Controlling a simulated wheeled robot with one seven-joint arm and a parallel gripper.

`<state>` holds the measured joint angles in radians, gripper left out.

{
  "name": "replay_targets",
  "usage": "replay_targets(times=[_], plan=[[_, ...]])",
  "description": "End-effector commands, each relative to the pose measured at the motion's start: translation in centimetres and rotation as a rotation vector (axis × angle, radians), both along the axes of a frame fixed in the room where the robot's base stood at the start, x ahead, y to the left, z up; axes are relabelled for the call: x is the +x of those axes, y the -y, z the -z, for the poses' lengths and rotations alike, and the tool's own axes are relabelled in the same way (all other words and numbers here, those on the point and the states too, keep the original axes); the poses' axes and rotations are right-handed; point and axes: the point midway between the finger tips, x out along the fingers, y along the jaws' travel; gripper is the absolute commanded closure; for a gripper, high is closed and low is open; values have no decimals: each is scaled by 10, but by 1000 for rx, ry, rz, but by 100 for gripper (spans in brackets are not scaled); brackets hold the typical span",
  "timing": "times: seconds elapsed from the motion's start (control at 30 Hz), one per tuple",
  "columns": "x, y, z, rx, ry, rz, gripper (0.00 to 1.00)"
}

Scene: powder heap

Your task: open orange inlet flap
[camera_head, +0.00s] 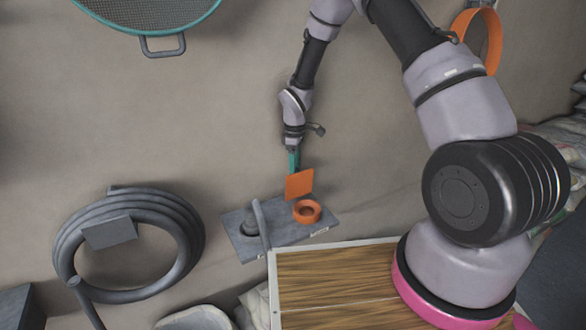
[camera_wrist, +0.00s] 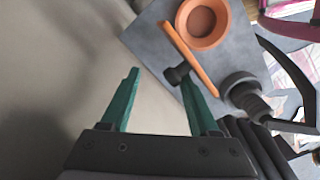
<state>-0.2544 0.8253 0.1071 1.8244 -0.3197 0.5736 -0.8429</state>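The orange inlet flap (camera_head: 299,184) stands up beside the round orange inlet (camera_head: 307,211), whose opening shows uncovered. In the wrist view the flap (camera_wrist: 188,57) is seen nearly edge-on, next to the inlet ring (camera_wrist: 203,22). A dark knob (camera_wrist: 178,73) sits close to the flap and the right fingertip; I cannot tell whether they touch. My gripper (camera_wrist: 159,75) is open, its two teal fingers apart with nothing between them. In the head view my gripper (camera_head: 293,160) is just above the flap, partly hidden behind it.
The inlet sits on a grey plate (camera_head: 240,243), with a dark hose fitting (camera_wrist: 243,92) on it. A coiled grey hose (camera_head: 70,245) lies at left. A wooden board (camera_head: 335,280) is in front. A teal-rimmed sieve (camera_head: 150,12) is at the top. The wall between is bare.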

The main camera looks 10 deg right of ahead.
Motion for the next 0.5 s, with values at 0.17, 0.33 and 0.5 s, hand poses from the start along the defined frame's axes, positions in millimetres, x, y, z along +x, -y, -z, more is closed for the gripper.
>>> replay_targets(times=[0.17,0.33,0.5], plan=[[-1,2,2,-3,-5,1,42],[-2,0,2,-2,-5,0,42],[-3,-1,1,0,-7,-1,42]])
